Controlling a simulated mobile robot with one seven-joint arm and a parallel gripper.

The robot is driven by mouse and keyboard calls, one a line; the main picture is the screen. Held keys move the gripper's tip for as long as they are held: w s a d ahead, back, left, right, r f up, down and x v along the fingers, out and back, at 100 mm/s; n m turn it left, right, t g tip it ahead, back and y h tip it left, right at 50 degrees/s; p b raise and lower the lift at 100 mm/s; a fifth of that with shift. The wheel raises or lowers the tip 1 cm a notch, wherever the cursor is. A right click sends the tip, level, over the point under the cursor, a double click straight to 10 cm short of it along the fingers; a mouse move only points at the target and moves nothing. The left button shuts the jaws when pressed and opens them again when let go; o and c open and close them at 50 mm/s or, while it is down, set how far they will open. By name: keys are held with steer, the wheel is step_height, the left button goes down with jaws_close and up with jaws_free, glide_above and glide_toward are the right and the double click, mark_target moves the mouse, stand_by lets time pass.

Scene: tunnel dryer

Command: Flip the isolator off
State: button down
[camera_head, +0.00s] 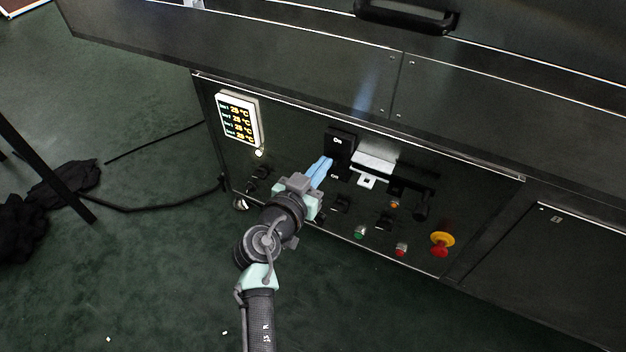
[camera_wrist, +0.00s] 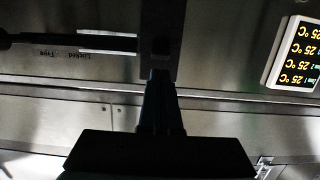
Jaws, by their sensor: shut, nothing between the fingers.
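The isolator (camera_head: 340,143) is a black block switch on the dryer's dark control panel, with a small white label on its upper part and another label below it. My gripper (camera_head: 325,163) has blue fingers, which are shut and empty. Its tips are close to the lower left of the isolator in the head view; I cannot tell whether they touch. In the wrist view, the fingers (camera_wrist: 159,82) point at a dark upright block, likely the isolator (camera_wrist: 160,25), whose lower end the fingertips overlap. The shadow there hides any contact.
A lit temperature display (camera_head: 239,118) is left of the isolator. A light bracket (camera_head: 374,161) and black handle are to its right. Below are small knobs, a green button (camera_head: 360,232), a red button (camera_head: 401,249) and a yellow-red emergency stop (camera_head: 441,243). A cable lies on the floor at left.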

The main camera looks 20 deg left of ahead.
steer(key=shift+w+f+b, duration=0.2)
steer(key=shift+w+b, duration=0.05)
steer(key=shift+w, duration=0.65)
steer(key=shift+w+f+b, duration=0.15)
steer(key=shift+w+b, duration=0.05)
steer(key=shift+w, duration=0.65)
steer(key=shift+d+f, duration=0.15)
steer(key=shift+s+f+b, duration=0.1)
steer(key=shift+f+b, duration=0.05)
steer(key=shift+b, duration=0.4)
steer(key=shift+t+b, duration=0.3)
steer(key=shift+t, duration=0.1)
